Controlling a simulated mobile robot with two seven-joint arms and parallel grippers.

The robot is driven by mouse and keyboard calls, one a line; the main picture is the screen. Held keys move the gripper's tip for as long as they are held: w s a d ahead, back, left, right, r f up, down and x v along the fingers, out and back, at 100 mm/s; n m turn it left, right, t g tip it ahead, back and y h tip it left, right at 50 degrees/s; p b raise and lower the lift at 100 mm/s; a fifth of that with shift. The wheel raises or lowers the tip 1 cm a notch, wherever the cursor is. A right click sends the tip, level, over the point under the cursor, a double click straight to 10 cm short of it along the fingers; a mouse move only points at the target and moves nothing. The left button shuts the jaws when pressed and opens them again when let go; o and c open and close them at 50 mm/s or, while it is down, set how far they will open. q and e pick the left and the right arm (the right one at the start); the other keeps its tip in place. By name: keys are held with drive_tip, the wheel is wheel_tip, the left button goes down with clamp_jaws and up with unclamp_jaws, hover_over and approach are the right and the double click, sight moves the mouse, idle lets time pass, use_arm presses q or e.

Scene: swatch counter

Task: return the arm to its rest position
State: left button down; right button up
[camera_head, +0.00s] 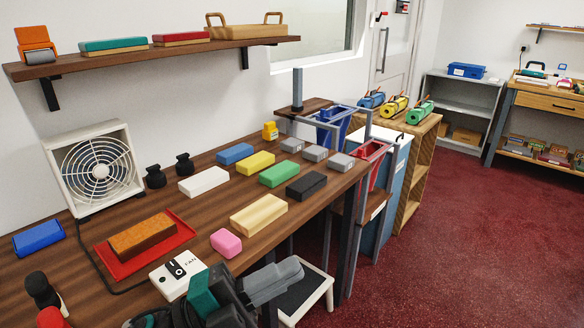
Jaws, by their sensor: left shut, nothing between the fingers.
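My left gripper (284,278) shows at the bottom centre, its dark body and teal part below and left of its grey fingers. The fingers are together with nothing seen between them. It is at the front edge of the wooden counter (195,220), beside the white fan switch box (178,273) and in front of the pink block (226,243). It overlaps the view of a step stool (318,292) on the floor. My right gripper is not in view.
Several coloured blocks stand on the counter, among them a cream one (258,215) and a black one (306,186). A brown block (140,236) lies on a red tray (180,240). A white fan (97,168) stands behind. The red floor (450,250) at right is clear.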

use_arm(q)
drive_tip(key=w+a+f+n+t+y, duration=0.4)
drive_tip(key=a+f+n+t+y, duration=0.35)
drive_tip(key=n, duration=0.55)
drive_tip(key=s+a+f+n+g+y, duration=0.1)
drive_tip(key=s+a+f+n+y, duration=0.2)
drive_tip(key=f, duration=0.4)
drive_tip(key=s+a+f+n+g+y, duration=0.2)
drive_tip(key=s+a+f+n+y, duration=0.1)
drive_tip(key=f, duration=0.5)
drive_tip(key=s+a+f+n+g+y, duration=0.1)
drive_tip(key=s+a+f+n+y, duration=0.1)
drive_tip(key=s+f+n+y, duration=0.2)
wheel_tip(320, 180, down, 4)
drive_tip(key=n+y, duration=0.1)
drive_tip(key=n, duration=0.1)
drive_tip(key=shift+s+a+r+n, duration=0.25)
drive_tip(key=shift+s+a+n, duration=0.05)
drive_tip(key=shift+s+a, duration=0.1)
